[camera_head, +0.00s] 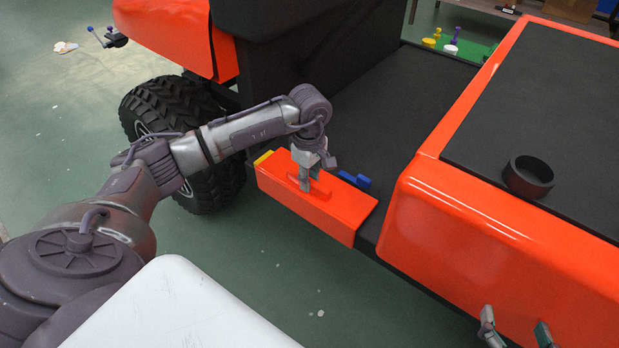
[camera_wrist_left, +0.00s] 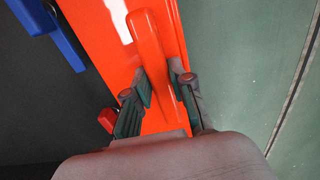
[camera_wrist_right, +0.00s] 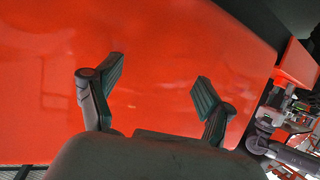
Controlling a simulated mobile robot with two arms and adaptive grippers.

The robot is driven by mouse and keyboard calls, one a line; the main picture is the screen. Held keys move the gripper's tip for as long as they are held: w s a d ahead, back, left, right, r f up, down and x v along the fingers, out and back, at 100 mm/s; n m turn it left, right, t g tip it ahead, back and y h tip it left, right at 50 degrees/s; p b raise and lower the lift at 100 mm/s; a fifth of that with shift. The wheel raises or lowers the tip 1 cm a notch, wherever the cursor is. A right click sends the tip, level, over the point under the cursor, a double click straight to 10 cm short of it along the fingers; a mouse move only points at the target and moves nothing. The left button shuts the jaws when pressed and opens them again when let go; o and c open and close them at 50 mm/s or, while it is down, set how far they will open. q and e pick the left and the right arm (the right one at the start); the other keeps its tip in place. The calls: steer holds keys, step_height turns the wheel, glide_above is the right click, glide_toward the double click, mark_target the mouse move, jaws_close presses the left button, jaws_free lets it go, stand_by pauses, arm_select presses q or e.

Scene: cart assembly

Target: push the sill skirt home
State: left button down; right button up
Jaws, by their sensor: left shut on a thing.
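The orange sill skirt (camera_head: 325,205) lies along the side edge of the cart's black floor, between the wheel and the orange rear body. My left gripper (camera_head: 308,182) is over its top and shut on the raised handle. In the left wrist view the handle (camera_wrist_left: 150,50) runs between the two fingers (camera_wrist_left: 163,97). I cannot tell whether the skirt sits fully against the sill. My right gripper (camera_head: 517,335) is at the lower right of the head view. In the right wrist view its fingers (camera_wrist_right: 157,92) are apart and empty, facing the orange body panel.
A blue latch-like part (camera_head: 354,180) sits behind the skirt, and a yellow part (camera_head: 263,158) at its left end. A black ring (camera_head: 528,176) stands on the rear deck. The black wheel (camera_head: 160,120) is left of the skirt.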

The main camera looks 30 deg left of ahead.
mark_target(529, 288)
arm_select(q)
steer(key=shift+f, duration=0.25)
arm_select(e)
steer(key=shift+w+a+r+t, duration=0.15)
steer(key=shift+r+t, duration=0.25)
arm_select(q)
steer(key=shift+f, duration=0.1)
arm_select(e)
steer(key=shift+w+a+r, duration=0.1)
steer(key=shift+r, duration=0.15)
arm_select(q)
steer(key=shift+f+b, duration=0.25)
steer(key=shift+b, duration=0.15)
arm_select(e)
steer(key=shift+w+a+r+t+y, duration=0.1)
steer(key=shift+w+r+t+y, duration=0.1)
steer(key=shift+r+t, duration=0.25)
steer(key=shift+w+a+r+t+y, duration=0.1)
steer(key=shift+w+r+t+y, duration=0.15)
steer(key=shift+r, duration=0.3)
arm_select(q)
steer(key=shift+f+b, duration=0.3)
steer(key=shift+f, duration=0.1)
arm_select(e)
steer(key=shift+w+a+r+t, duration=0.15)
steer(key=shift+r+t, duration=0.3)
steer(key=shift+r, duration=0.25)
steer(key=shift+w+a+r+t, duration=0.1)
steer(key=shift+r+t, duration=0.35)
steer(key=shift+r, duration=0.2)
